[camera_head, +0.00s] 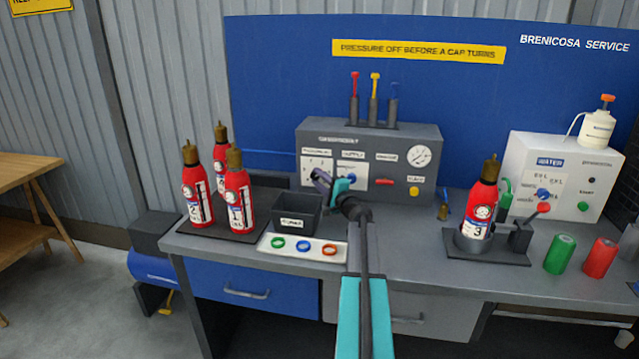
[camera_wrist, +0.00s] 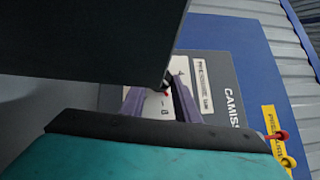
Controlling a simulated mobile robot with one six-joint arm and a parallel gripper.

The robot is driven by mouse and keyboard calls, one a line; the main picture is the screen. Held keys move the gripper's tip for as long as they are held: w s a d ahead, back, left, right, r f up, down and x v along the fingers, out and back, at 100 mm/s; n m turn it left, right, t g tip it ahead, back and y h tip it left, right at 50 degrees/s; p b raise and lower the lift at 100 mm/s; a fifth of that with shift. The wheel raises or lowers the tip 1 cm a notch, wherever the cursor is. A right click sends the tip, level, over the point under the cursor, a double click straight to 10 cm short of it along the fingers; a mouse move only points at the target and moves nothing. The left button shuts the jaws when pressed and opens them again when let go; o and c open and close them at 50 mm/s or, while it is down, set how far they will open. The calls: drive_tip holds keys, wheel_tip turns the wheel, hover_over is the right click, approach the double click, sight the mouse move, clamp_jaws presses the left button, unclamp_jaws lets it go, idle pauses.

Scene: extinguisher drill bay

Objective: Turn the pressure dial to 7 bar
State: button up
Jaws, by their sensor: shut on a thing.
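The grey control panel (camera_head: 390,145) stands at the back of the bench. Its pressure scale plate (camera_head: 313,164) is at the left of the panel front. My gripper (camera_head: 318,178) is at this plate, its fingers pointing at the panel, and it covers most of the dial in the head view. The dial's setting cannot be read. A round white gauge (camera_head: 419,156) is at the panel's right; its reading is too small to tell.
A dark bin (camera_head: 297,226) and a white tray (camera_head: 270,248) with coloured rings stand below my gripper. Several red extinguishers (camera_head: 197,195) stand at the left; another (camera_head: 480,205) is in a holder at the right. A blue supply knob (camera_head: 351,180) is just right of my gripper.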

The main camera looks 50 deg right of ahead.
drive_tip(key=o, duration=1)
drive_tip(key=shift+o, duration=0.2)
drive_tip(key=shift+b+v, duration=1.3)
drive_tip(key=shift+v, duration=5.65)
drive_tip(key=shift+r, duration=0.1)
